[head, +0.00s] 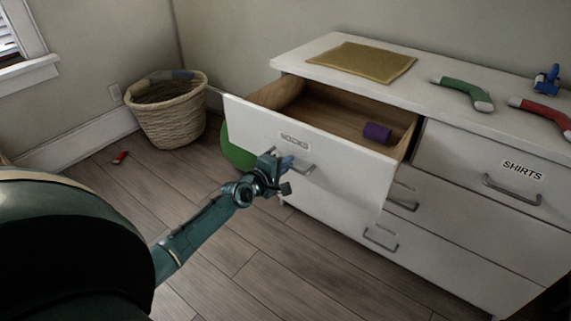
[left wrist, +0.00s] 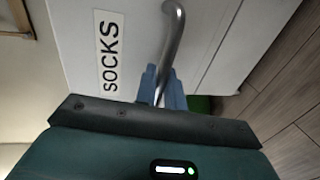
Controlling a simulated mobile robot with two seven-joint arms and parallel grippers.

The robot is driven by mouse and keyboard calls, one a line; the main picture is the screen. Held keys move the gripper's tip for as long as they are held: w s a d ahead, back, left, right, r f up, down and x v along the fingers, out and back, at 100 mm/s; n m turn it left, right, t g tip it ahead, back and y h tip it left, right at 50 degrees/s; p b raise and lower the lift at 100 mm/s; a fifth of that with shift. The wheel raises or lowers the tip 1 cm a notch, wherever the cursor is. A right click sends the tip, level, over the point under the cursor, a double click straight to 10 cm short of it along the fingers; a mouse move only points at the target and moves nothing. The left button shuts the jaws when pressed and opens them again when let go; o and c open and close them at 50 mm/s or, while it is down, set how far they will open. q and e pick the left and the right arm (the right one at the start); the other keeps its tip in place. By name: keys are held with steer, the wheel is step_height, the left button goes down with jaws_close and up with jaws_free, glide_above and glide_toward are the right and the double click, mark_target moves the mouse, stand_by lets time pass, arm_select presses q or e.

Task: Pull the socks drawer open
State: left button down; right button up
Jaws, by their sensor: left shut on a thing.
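The socks drawer (head: 250,118) is the top left drawer of the white dresser and stands well out from it. A purple rolled thing (head: 377,132) lies inside on its wooden floor. My left gripper (head: 284,163) is at the drawer's front, shut on the metal handle (head: 303,169). In the left wrist view the blue fingers (left wrist: 161,88) close around one end of the handle (left wrist: 172,40), beside the SOCKS label (left wrist: 107,52). My right gripper is not in view.
On the dresser top (head: 310,52) lie a yellow cloth (head: 362,61), a green sock (head: 463,92), a red sock (head: 541,117) and a blue object (head: 546,79). A wicker basket (head: 168,112) stands against the wall. A small red object (head: 120,157) lies on the floor. The shirts drawer (head: 470,165) is shut.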

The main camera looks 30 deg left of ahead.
arm_select(q)
steer(key=shift+s, duration=0.15)
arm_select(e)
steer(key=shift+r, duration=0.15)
arm_select(q)
steer(key=c, duration=1.6)
jaws_free()
steer(key=shift+o, duration=0.2)
